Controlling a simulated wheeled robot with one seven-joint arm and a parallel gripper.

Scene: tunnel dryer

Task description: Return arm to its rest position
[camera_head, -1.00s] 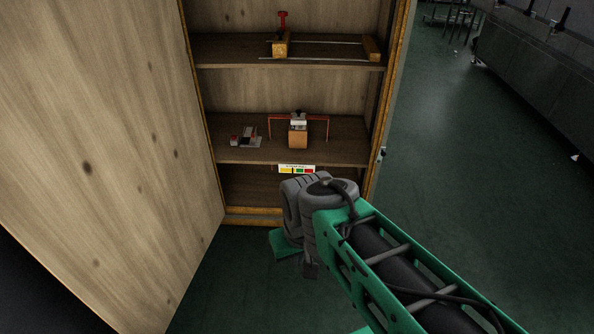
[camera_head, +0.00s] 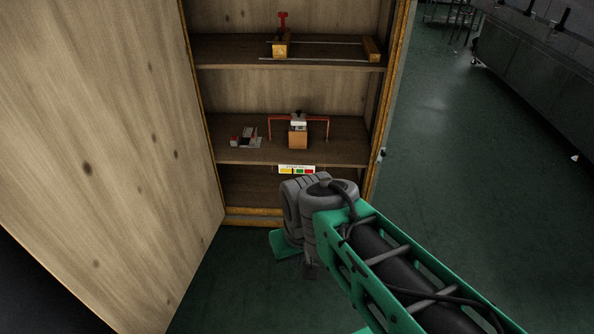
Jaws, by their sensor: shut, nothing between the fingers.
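My arm comes in from the lower right, a green open-frame link with black cables, and bends at a grey joint below the cabinet's middle shelf. A short green part of it shows under the joint. My gripper cannot be made out; the rest of the arm is hidden behind the joint and link. The arm stands in front of the cabinet's lower right part, and no contact with the cabinet is visible.
An open wooden cabinet (camera_head: 290,157) has its door (camera_head: 110,150) swung out left. A red-handled clamp (camera_head: 281,46) lies on the upper shelf; an orange block with red arms (camera_head: 298,138) and a small grey-red item (camera_head: 246,138) are below. Green floor (camera_head: 460,190) is clear right.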

